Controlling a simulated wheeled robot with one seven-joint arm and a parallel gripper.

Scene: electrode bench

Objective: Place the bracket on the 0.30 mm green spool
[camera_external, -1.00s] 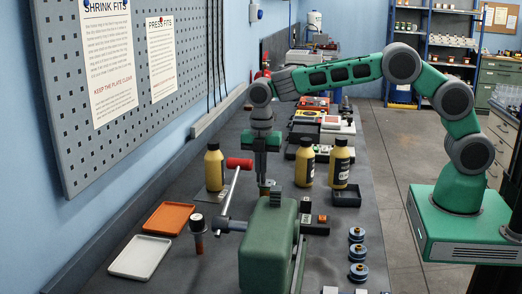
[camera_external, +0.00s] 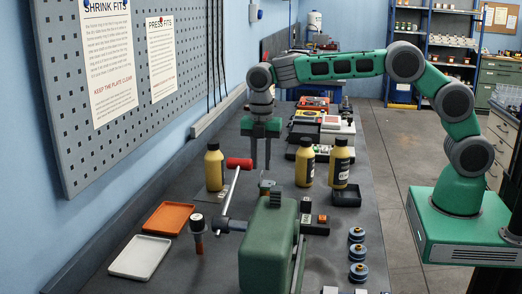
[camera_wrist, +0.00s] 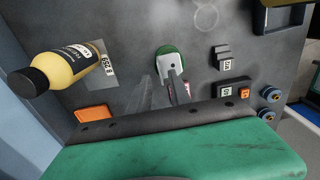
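In the wrist view a round green spool (camera_wrist: 164,50) stands on the bench, and a pale grey bracket (camera_wrist: 173,61) with a dark hole lies over it, touching or nearly touching it. Part of the green rim shows around the bracket. I cannot read a size on the spool. In the external view the bracket and spool (camera_external: 267,185) are small and partly hidden behind the green vise-like machine. My gripper (camera_external: 261,168) hangs above them, its two fingers pointing down, apart and empty. The fingers also show in the wrist view (camera_wrist: 162,92), just short of the bracket.
A green machine (camera_external: 267,245) with a red-handled lever (camera_external: 238,163) stands in front. Yellow bottles (camera_external: 214,168) flank the gripper. Several blue spools (camera_external: 357,252) line the right. An orange tray (camera_external: 168,218) and a white tray (camera_external: 140,257) lie left. Small labelled blocks (camera_wrist: 222,57) stand near the spool.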

